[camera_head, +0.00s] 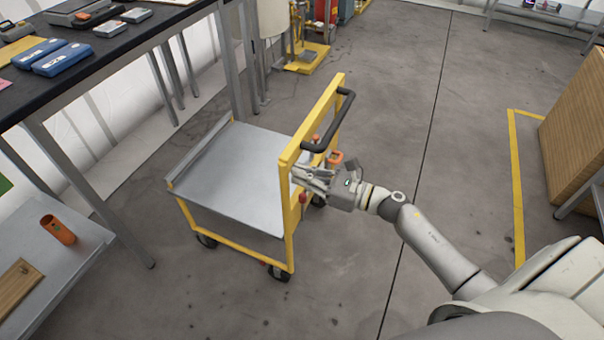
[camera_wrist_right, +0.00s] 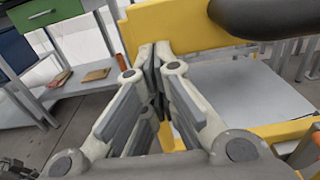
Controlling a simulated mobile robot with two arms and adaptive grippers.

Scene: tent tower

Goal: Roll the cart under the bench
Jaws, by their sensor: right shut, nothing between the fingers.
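The cart (camera_head: 235,175) has a grey flat top, a yellow frame, a black handle (camera_head: 330,125) and dark caster wheels. It stands on the floor beside the bench (camera_head: 110,62), with its far left end close to the bench's legs. My right gripper (camera_head: 298,176) is at the yellow end frame, below the handle. In the right wrist view its fingers (camera_wrist_right: 158,60) are shut with nothing between them, near the yellow frame (camera_wrist_right: 185,25); whether they touch it I cannot tell. The cart's grey top (camera_wrist_right: 250,90) lies beyond. My left gripper is not in view.
A low grey shelf (camera_head: 90,238) at the left holds an orange cup (camera_head: 58,230) and a wooden board (camera_head: 15,290). Blue cases (camera_head: 60,62) lie on the bench. A wooden box (camera_head: 575,130) stands at the right. The floor between is clear.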

